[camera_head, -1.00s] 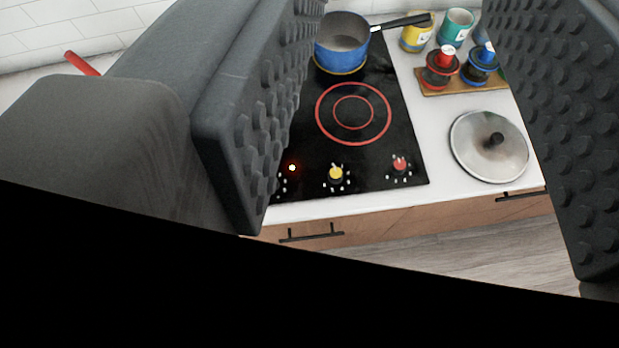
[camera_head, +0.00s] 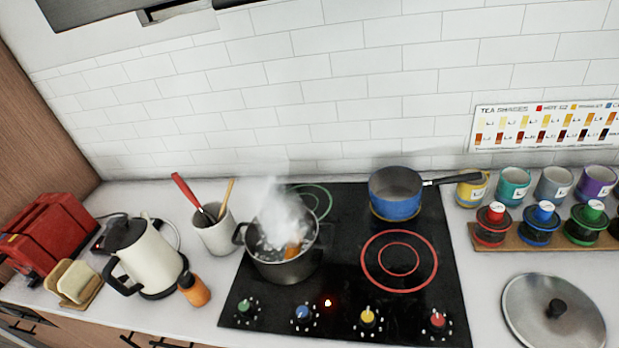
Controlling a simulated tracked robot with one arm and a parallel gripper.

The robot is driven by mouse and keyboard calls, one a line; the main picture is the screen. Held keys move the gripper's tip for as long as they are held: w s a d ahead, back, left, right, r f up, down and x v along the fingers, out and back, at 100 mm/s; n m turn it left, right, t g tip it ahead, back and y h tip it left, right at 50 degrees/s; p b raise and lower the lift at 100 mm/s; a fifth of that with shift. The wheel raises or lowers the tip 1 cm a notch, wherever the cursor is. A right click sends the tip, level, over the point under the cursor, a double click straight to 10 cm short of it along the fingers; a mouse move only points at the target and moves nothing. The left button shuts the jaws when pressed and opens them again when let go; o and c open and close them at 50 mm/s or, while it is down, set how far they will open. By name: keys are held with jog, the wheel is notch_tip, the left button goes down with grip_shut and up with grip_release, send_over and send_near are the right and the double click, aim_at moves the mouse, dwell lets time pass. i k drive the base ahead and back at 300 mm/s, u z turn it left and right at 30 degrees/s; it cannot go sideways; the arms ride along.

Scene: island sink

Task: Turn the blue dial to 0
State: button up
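The blue dial (camera_head: 303,313) sits in the front row of knobs on the black cooktop (camera_head: 345,270). It is second from the left, between the green dial (camera_head: 245,307) and the yellow dial (camera_head: 367,318). The red dial (camera_head: 437,321) is at the right end. White marks ring each dial, too small to read. A small red-orange light (camera_head: 327,303) glows just right of the blue dial. My gripper is out of the picture.
A steaming dark pot (camera_head: 283,250) stands on the left of the cooktop, behind the blue dial. A blue saucepan (camera_head: 395,195) stands at the back right. A kettle (camera_head: 146,255), an orange-brown bottle (camera_head: 194,289) and a utensil crock (camera_head: 214,232) are left. A lid (camera_head: 553,318) lies right.

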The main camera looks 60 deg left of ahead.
aim_at(303, 315)
jog(key=u, duration=0.1)
jog(key=k, duration=1.15)
jog(key=u, duration=0.9)
jog(key=i, duration=1.45)
jog(key=u, duration=0.25)
